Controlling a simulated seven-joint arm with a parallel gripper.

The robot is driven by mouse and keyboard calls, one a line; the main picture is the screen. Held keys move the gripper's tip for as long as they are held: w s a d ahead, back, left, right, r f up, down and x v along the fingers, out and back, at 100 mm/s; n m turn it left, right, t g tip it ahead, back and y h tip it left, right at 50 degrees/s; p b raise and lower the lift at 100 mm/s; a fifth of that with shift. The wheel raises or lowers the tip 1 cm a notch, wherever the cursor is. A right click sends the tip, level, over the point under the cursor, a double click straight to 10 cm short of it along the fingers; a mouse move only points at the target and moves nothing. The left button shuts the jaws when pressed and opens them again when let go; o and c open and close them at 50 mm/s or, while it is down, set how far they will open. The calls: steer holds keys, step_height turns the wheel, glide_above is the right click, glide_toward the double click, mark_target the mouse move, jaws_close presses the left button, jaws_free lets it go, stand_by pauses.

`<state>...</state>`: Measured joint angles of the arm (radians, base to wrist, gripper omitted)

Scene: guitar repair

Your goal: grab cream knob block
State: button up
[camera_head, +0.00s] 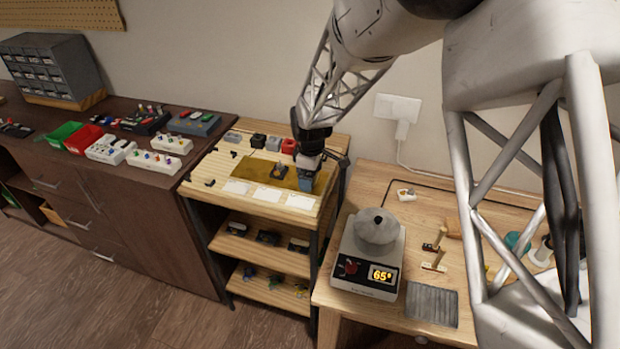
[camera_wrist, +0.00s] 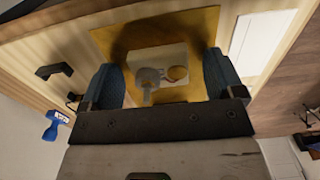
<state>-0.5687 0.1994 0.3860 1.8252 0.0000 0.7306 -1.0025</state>
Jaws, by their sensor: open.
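In the wrist view, a pale beige block (camera_wrist: 178,54) with a grey knob and a brass-coloured round part lies on an amber mat (camera_wrist: 118,40). It shows between and beyond the fingers of my gripper (camera_wrist: 162,82), which is open with nothing held. In the head view my gripper (camera_head: 306,182) points down over the right end of the amber mat (camera_head: 247,172). A small dark-looking piece with a knob (camera_head: 279,171) sits on the mat just left of it. I cannot tell whether this is the same block.
White cards (camera_head: 268,193) line the shelf top's front. Grey, black and red blocks (camera_head: 289,146) stand behind the mat. White knobbed boxes (camera_head: 153,161) sit on the left cabinet.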

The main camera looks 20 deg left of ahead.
steer(key=shift+c, duration=0.4)
steer(key=c, duration=0.9)
steer(key=shift+c, duration=0.2)
steer(key=shift+r, duration=0.1)
steer(key=shift+r, duration=0.35)
step_height(320, 180, up, 3)
steer(key=shift+f, duration=0.1)
steer(key=s+d+r, duration=0.1)
steer(key=s+d, duration=0.7)
steer(key=s, duration=0.5)
steer(key=shift+s+d+r, duration=0.15)
steer(key=shift+s+d, duration=0.1)
steer(key=shift+s, duration=0.05)
